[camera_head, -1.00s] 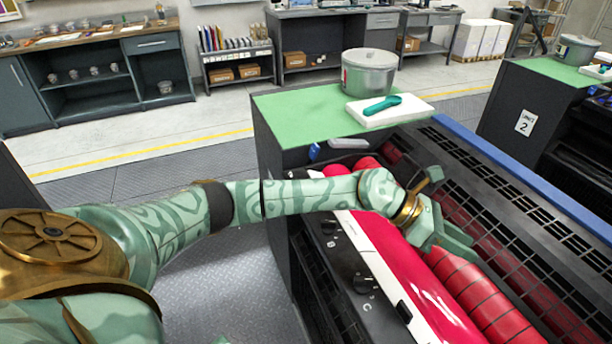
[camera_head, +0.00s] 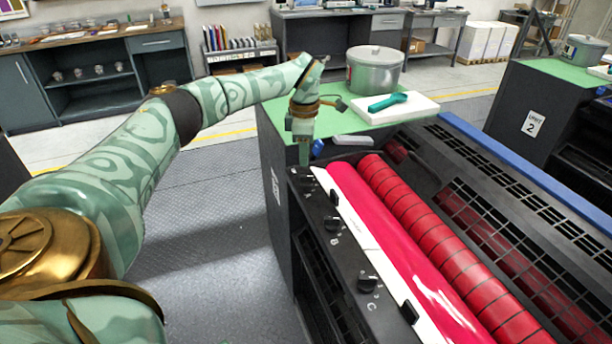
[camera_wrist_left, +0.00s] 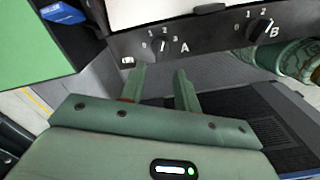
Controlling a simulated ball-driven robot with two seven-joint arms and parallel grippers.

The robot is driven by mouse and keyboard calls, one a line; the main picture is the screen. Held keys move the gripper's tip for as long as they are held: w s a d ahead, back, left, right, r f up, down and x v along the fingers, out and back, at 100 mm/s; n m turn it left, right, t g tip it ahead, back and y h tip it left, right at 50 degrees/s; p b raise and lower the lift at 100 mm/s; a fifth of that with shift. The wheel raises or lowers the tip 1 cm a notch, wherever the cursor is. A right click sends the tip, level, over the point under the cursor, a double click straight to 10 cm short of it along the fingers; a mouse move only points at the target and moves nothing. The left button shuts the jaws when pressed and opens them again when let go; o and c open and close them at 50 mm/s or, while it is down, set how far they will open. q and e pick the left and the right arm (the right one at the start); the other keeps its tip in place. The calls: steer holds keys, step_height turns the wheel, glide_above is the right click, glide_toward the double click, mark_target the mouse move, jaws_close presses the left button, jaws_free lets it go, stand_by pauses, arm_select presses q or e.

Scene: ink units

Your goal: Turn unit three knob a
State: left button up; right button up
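The black knob A (camera_wrist_left: 163,45) sits on the dark panel of the near ink unit, with marks 0, 1 and 2 around it. It also shows in the head view (camera_head: 307,182), at the far end of the knob row. I cannot tell its exact setting. My left gripper (camera_head: 304,156) points down above the panel's far end, close to knob A. In the wrist view its two fingers (camera_wrist_left: 160,74) are apart with nothing between them, and knob A lies just beyond the tips. My right gripper is in neither view.
Knob B (camera_head: 332,223) and knob C (camera_head: 368,282) are nearer on the same panel. Red rollers (camera_head: 430,235) lie beside it. A grey pot (camera_head: 374,72) and a teal tool (camera_head: 388,102) on a white slab stand on the green top behind my gripper.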

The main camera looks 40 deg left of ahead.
mark_target(305, 176)
arm_select(q)
step_height(305, 176, down, 7)
steer(key=shift+r+b, duration=0.2)
steer(key=shift+b, duration=0.35)
jaws_close()
